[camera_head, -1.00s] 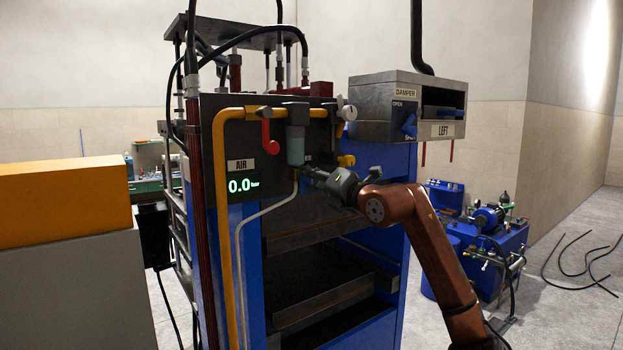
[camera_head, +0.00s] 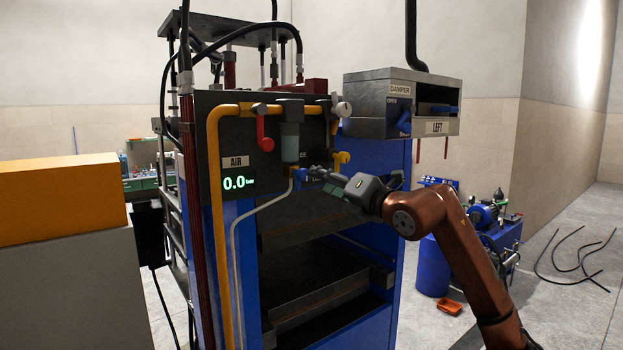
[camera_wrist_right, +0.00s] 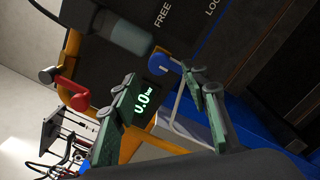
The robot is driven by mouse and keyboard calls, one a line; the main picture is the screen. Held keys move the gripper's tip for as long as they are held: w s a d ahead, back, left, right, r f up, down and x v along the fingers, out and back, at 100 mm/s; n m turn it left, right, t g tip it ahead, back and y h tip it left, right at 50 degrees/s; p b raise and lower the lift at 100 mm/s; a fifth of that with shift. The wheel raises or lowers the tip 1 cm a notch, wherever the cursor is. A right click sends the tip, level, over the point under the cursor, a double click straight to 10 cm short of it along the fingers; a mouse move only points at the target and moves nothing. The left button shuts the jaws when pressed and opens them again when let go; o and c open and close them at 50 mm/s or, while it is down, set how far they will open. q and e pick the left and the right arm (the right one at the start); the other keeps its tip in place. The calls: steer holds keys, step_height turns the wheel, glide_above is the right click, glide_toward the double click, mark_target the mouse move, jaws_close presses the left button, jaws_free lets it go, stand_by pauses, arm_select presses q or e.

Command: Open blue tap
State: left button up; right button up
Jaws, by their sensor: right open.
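The blue tap (camera_head: 300,174) is a small blue handle below the clear filter bowl on the press's front panel. It also shows in the right wrist view (camera_wrist_right: 186,66), close to the tip of the right-hand finger. My right gripper (camera_head: 315,173) is just to the right of the tap in the head view. In the right wrist view my right gripper (camera_wrist_right: 163,78) has its two green-padded fingers spread with nothing between them. I cannot tell whether a finger touches the tap. My left gripper is not in view.
A red tap (camera_head: 264,134) hangs on the yellow pipe (camera_head: 216,150) left of the filter bowl (camera_head: 290,142). The air display (camera_head: 234,183) reads 0.0 bar. A damper box (camera_head: 400,100) stands above the arm.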

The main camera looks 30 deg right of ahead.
steer(key=shift+s+f, duration=0.2)
steer(key=shift+s, duration=1.7)
steer(key=shift+w, duration=0.1)
